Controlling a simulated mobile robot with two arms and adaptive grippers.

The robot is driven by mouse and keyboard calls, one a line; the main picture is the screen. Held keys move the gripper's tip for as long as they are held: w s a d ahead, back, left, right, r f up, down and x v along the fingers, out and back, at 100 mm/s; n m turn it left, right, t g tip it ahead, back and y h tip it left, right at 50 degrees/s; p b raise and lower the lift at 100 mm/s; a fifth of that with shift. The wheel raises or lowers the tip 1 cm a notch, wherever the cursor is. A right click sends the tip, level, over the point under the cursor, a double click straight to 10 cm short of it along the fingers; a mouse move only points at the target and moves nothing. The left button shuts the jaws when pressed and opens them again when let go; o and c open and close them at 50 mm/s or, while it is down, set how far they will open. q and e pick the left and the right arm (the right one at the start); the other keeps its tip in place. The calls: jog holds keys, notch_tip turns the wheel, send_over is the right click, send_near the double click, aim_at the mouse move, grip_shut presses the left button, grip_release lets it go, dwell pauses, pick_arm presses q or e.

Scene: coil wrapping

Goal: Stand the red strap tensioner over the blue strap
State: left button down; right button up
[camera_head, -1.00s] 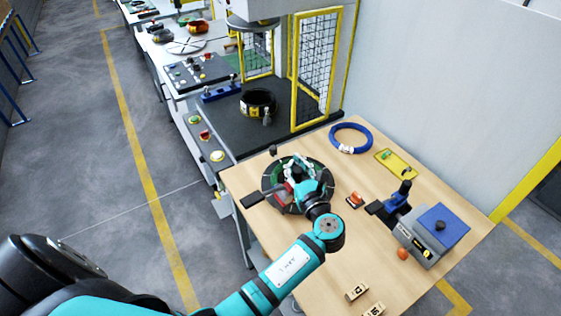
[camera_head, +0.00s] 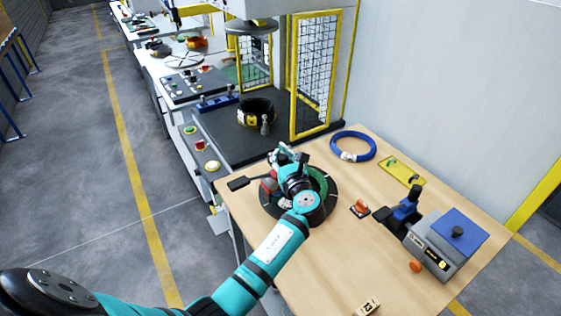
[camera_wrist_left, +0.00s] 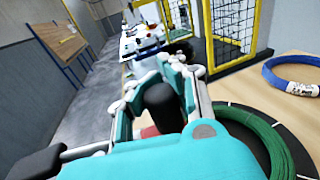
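The red strap tensioner (camera_head: 268,187) has a long black handle (camera_head: 238,184) pointing left. My left gripper (camera_head: 284,158) is closed around it, above the left side of a dark round stand. In the left wrist view, a black upright part (camera_wrist_left: 158,106) stands between the fingers, with a bit of red (camera_wrist_left: 150,131) below. The gripper and wrist hide most of the tensioner. A green coil (camera_head: 325,183) lies on the stand (camera_head: 330,205). I cannot make out a blue strap on it; the arm covers much of that area. My right gripper is not in view.
A blue coil with a white label (camera_head: 375,147) and a yellow tray (camera_head: 402,170) lie at the table's back. The front table is mostly bare.

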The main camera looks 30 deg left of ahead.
pick_arm(q)
jog(key=shift+w+r, duration=0.1)
jog(key=shift+r, duration=0.05)
jog(key=shift+f, duration=0.2)
jog(key=shift+f, duration=0.4)
jog(key=c, duration=1.3)
grip_release()
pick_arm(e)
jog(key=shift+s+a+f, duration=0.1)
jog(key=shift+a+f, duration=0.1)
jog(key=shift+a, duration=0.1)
pick_arm(q)
jog(key=shift+r, duration=0.1)
jog(key=v, duration=0.4)
jog(key=b+v, duration=0.1)
jog(key=v, duration=0.3)
jog(key=r+b+v, duration=0.1)
jog(key=v, duration=0.3)
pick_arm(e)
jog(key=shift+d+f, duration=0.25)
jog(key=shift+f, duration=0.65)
